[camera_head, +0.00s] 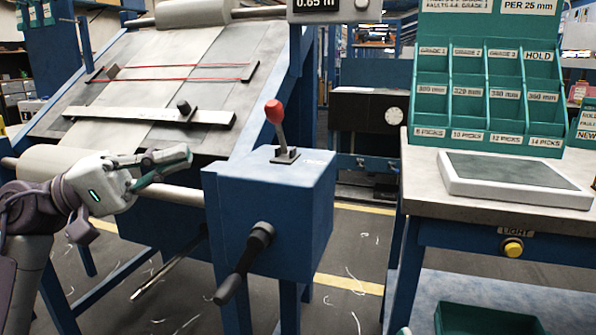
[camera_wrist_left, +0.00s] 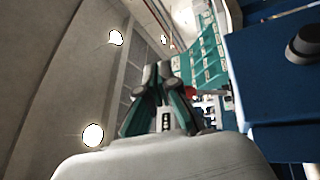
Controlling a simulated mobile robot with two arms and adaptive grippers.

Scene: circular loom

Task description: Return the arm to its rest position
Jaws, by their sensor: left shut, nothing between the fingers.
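My left gripper (camera_head: 184,160) comes in from the left in the head view, in front of the inclined fabric board. It is shut and empty, its fingers together and pointing right. Its closed fingers also show in the left wrist view (camera_wrist_left: 166,95). It is left of the blue box (camera_head: 268,205) that carries a red-knobbed lever (camera_head: 276,120) and a black crank handle (camera_head: 243,262).
A table (camera_head: 425,193) on the right holds a white-framed panel (camera_head: 515,180) and a green compartment rack (camera_head: 487,90). A yellow button (camera_head: 512,248) is on the table's front. A green bin (camera_head: 490,318) is below. Open floor (camera_head: 350,255) lies between the blue box and the table.

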